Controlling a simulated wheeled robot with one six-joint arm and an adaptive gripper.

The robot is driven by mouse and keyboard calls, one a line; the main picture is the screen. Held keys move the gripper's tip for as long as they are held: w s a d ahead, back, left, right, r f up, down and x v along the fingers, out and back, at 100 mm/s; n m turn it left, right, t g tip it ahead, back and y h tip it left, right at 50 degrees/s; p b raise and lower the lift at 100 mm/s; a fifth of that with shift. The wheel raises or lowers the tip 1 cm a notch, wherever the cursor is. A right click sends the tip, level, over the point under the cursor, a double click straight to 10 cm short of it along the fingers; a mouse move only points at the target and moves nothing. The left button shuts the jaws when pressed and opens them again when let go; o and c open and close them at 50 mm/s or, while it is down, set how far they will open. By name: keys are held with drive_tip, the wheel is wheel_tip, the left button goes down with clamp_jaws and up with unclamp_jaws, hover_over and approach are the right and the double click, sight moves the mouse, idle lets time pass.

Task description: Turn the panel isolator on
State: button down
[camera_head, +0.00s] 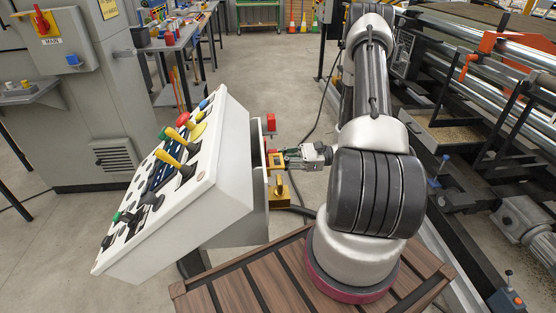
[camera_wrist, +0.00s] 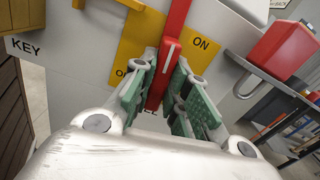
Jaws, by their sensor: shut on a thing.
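The panel isolator shows in the wrist view as a red handle (camera_wrist: 170,45) on a yellow plate (camera_wrist: 138,38). ON is printed on the plate right of the handle; a label starting with O, partly hidden by a finger, is on the left. The handle runs up between the two labels, slightly tilted. My gripper (camera_wrist: 166,64) has its green-padded fingers on both sides of the handle and is shut on it. In the head view, my gripper (camera_head: 312,157) is at the right side of the white control console (camera_head: 222,160); the isolator is mostly hidden there.
A red box (camera_wrist: 285,50) sticks out to the right in the wrist view. A KEY label (camera_wrist: 25,47) is at the left. A yellow box (camera_head: 279,192) is below my gripper. Roller machinery (camera_head: 480,110) stands right of my arm. A grey MAIN cabinet (camera_head: 75,110) stands at the left.

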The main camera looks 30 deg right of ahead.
drive_tip(key=shift+m, duration=1)
drive_tip(key=c, duration=1.4)
unclamp_jaws()
drive_tip(key=shift+d, duration=0.1)
drive_tip(key=v, duration=1.2)
